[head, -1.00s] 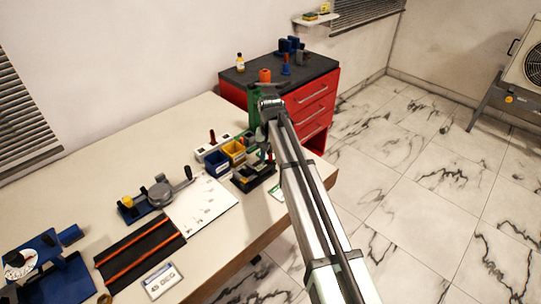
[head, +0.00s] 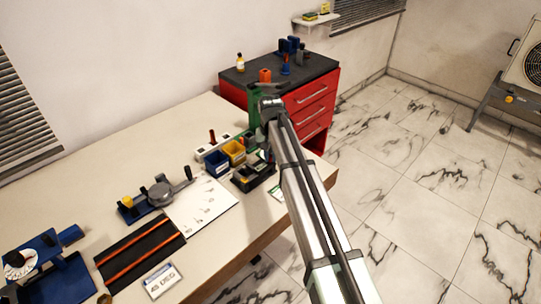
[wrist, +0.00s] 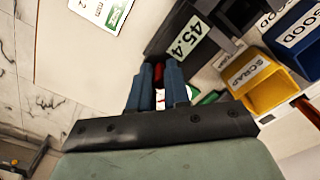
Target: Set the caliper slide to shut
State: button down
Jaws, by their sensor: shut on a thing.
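In the wrist view my gripper (wrist: 158,90) has its two blue-grey fingers closed around a small red upright piece (wrist: 158,74), apparently the handle of the caliper slide. A dark fixture (wrist: 165,35) with a white label reading 45.4 lies just beyond the fingertips. The caliper's scale and jaws cannot be made out, so the slide's setting is unclear. In the head view my arm reaches to the dark fixture (head: 262,184) near the bench's right edge; the fingertips are largely hidden there.
A yellow SCRAP bin (wrist: 265,85) and a blue GOOD bin (wrist: 300,40) stand close by on the right in the wrist view. A white sheet (head: 203,205) and a crank device (head: 158,195) lie to the left. A red drawer cabinet (head: 310,98) stands behind.

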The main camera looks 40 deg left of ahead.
aim_at(260, 169)
jog(key=shift+s, duration=2.5)
jog(key=c, duration=1.1)
grip_release()
notch_tip(260, 169, up, 14)
jog(key=shift+f, duration=0.1)
